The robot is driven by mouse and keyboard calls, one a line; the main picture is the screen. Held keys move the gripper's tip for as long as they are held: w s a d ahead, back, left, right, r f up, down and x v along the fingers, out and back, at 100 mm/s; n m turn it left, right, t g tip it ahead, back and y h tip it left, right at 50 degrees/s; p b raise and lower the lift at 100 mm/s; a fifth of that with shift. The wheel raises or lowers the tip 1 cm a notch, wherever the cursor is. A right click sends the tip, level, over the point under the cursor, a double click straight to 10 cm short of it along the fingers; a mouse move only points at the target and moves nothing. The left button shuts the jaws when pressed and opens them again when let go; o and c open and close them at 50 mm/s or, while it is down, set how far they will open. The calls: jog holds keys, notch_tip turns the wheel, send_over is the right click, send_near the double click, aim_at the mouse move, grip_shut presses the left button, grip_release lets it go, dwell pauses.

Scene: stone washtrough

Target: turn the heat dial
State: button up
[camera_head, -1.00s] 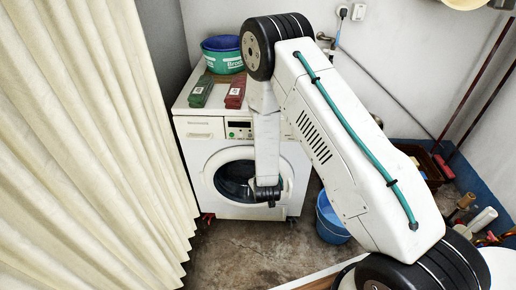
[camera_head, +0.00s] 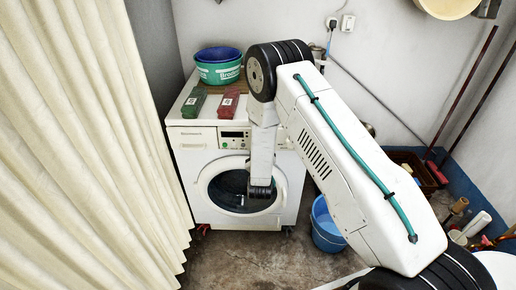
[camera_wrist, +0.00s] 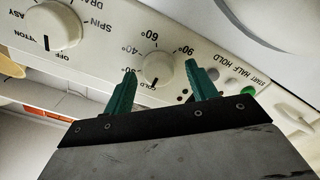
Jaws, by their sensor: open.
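The heat dial (camera_wrist: 158,68) is a round off-white knob on the washing machine's control panel, ringed by temperature marks including 40°, 60° and 90°. A small dark mark shows at its lower edge near the cold label. My gripper (camera_wrist: 160,76) is open, with one green finger on each side of the dial in the wrist view. I cannot tell whether the fingers touch it. In the head view the washing machine (camera_head: 186,160) stands against the back wall. My arm hides the gripper and the dial there.
A larger program dial (camera_wrist: 52,25) is left of the heat dial, and a green start button (camera_wrist: 248,90) is right of it. A blue bucket (camera_head: 325,228) is on the floor.

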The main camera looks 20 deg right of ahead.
jog(key=shift+w+d, duration=0.1)
jog(key=shift+w, duration=0.15)
